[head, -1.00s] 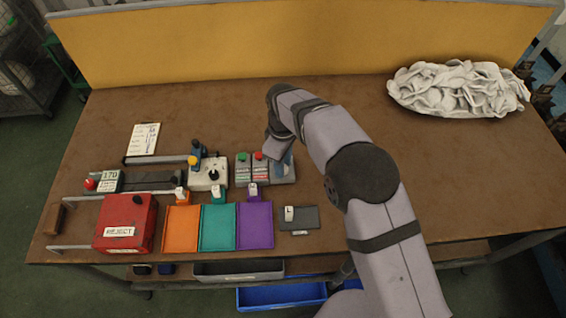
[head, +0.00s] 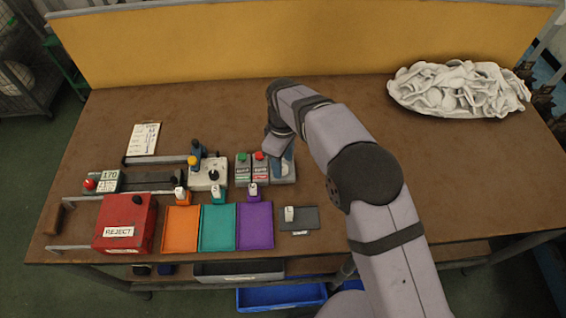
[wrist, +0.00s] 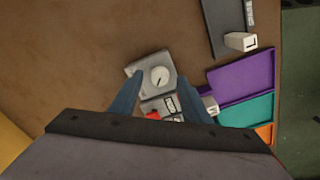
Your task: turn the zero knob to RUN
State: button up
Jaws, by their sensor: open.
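The zero knob (wrist: 160,76) is a round pale dial on a small grey box (wrist: 138,68) in the wrist view. In the head view its grey box (head: 286,179) stands at the right end of the row of controls, and the knob is mostly hidden by my gripper. My gripper (wrist: 158,83) is open, its two blue fingers on either side of the knob in the picture. I cannot tell whether they touch it or how high they are above it. The RUN mark cannot be read.
Red and green button boxes (head: 260,172) stand directly left of the knob box. Beyond them is a joystick box (head: 207,180). Orange, teal and purple trays (head: 255,228) and a dark grey plate (head: 306,218) lie in front. A white sock pile (head: 460,90) sits far right.

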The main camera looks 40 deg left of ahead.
aim_at(285, 168)
jog(key=shift+r+b, duration=0.7)
jog(key=shift+r, duration=2.5)
jog(key=shift+w+d, duration=0.15)
jog(key=shift+d, duration=0.05)
jog(key=w+d+r+m, duration=0.1)
jog(key=w+d+m, duration=0.4)
jog(key=d, duration=0.7)
jog(key=w+d+r+m, duration=0.2)
jog(key=w+d+m, duration=0.25)
jog(key=d, duration=0.85)
jog(key=s+d+f+m, duration=0.2)
jog(key=s+d+m, duration=0.3)
jog(key=d, duration=0.6)
jog(key=s+d+f+m, duration=0.1)
jog(key=s+d+m, duration=0.5)
jog(key=s+d, duration=0.3)
jog(key=d, duration=0.3)
jog(key=shift+f, duration=0.35)
